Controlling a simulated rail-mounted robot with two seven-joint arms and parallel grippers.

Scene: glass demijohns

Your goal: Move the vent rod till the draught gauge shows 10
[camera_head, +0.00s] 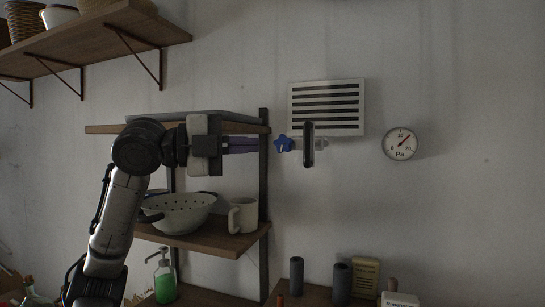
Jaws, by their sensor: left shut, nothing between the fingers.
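A white vent grille (327,107) with dark slats is on the wall. At its lower left edge are a dark upright handle (308,146), a short pale horizontal piece and a blue star-shaped knob (284,144); I cannot tell which part is the vent rod. The round draught gauge (400,144), marked Pa, is to the right. Its red needle points up and right, past the top mark, which looks like 10. My left gripper (257,146) is shut and empty, its purple fingers pointing right, just left of the blue knob, apparently apart from it. My right gripper is not in view.
A wooden shelf (212,236) below my left gripper holds a colander (180,213) and a mug (243,215). A dark shelf post (264,190) stands close to the fingers. Dark cylinders (342,283) stand lower right. The wall around the gauge is clear.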

